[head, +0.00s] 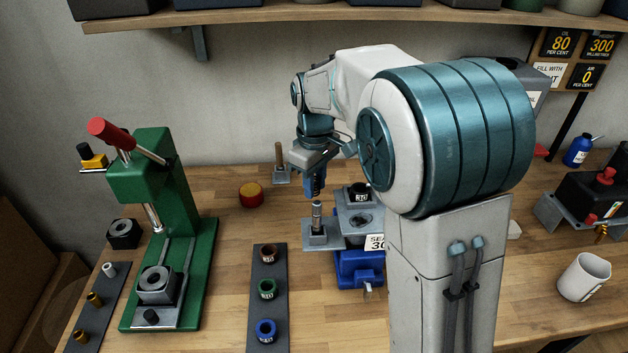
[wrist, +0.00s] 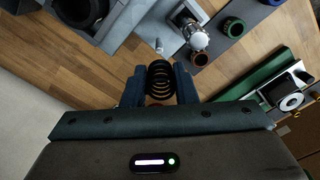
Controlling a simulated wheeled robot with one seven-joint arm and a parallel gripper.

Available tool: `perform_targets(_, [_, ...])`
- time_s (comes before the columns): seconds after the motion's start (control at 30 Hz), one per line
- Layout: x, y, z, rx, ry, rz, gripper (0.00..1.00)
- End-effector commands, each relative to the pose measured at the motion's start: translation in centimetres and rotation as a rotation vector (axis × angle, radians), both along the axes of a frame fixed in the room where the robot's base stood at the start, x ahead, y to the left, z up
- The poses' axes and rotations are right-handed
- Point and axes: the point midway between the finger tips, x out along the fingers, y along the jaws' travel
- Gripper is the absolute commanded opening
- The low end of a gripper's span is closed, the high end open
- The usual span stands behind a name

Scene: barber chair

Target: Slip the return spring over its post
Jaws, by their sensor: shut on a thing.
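The return spring (wrist: 160,82) is a dark coil held between the two blue fingers of my gripper (wrist: 159,88) in the wrist view. In the head view my gripper (head: 314,184) is above the post (head: 317,218), with the dark spring between its fingers. The post is a short upright metal pin on a grey base plate (head: 318,241). In the wrist view the post (wrist: 193,36) shows above and right of the spring, apart from it. The spring's lower end appears to be a little above the post's top.
A grey fixture over a blue vise (head: 358,268) stands just right of the post. A dark strip with coloured bushings (head: 268,310) lies in front left. A green press (head: 160,215) stands at left. A wooden peg (head: 279,158) and a red-yellow round (head: 251,194) are behind.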

Motion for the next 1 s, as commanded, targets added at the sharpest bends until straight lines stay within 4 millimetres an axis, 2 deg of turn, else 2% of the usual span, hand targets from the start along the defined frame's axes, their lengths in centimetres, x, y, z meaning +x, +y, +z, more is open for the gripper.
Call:
perform_targets(0.37, [-0.1, -0.4, -0.1, 0.001, -0.001, -0.006, 0.04])
perform_targets(1.0, [-0.1, -0.3, -6.2, 0.001, 0.001, -0.004, 0.04])
